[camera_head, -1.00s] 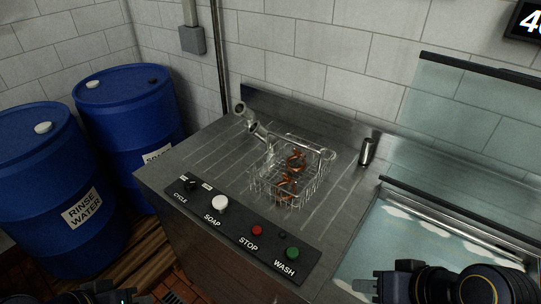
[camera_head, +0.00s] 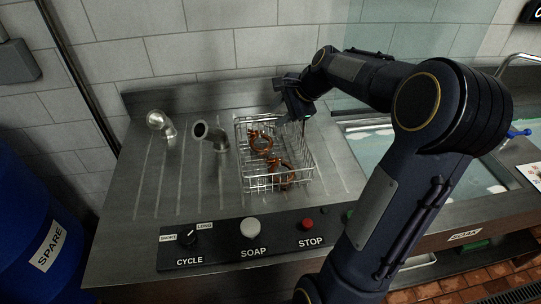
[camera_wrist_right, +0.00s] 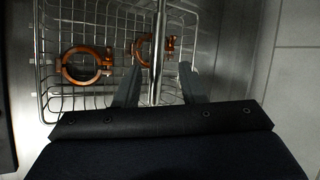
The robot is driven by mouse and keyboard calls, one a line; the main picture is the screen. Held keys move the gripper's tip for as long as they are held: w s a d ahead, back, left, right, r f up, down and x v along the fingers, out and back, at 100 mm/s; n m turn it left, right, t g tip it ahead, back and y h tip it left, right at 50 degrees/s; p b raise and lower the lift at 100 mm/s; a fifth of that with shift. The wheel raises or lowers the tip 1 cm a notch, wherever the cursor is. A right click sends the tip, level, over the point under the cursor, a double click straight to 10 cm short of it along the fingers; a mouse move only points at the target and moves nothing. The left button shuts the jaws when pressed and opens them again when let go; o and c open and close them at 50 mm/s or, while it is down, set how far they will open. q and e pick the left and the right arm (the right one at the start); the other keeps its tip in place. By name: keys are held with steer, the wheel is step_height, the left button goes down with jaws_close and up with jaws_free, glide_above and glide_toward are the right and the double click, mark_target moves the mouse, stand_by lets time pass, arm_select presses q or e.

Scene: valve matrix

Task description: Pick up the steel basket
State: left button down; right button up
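The steel basket (camera_head: 270,180), an open wire basket, stands on the steel counter in the head view. Orange-brown ring clamps (camera_head: 259,142) lie in it. My right gripper (camera_head: 303,116) is at the basket's back right, its tips pointing down. In the right wrist view the wire basket (camera_wrist_right: 45,100) is beneath my right gripper (camera_wrist_right: 160,82). Its two fingers are apart, with a bare steel bar (camera_wrist_right: 157,45) between them and a gap on each side. The bar looks like the basket's handle. My left gripper is not in view.
Two steel pipe elbows (camera_head: 210,135) stand on the counter (camera_head: 150,185) left of the basket. A control panel (camera_head: 220,248) with knob and buttons runs along the front. A wall backs the counter. A water-filled sink (camera_head: 370,140) lies right, partly behind my right arm.

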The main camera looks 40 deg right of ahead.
mark_target(273, 118)
steer(key=x, duration=0.2)
steer(key=a+p+x, duration=0.1)
steer(key=x, duration=0.2)
steer(key=shift+w+f, duration=0.15)
steer(key=shift+w, duration=0.05)
jaws_close()
steer(key=shift+s, duration=0.15)
stand_by(1.1)
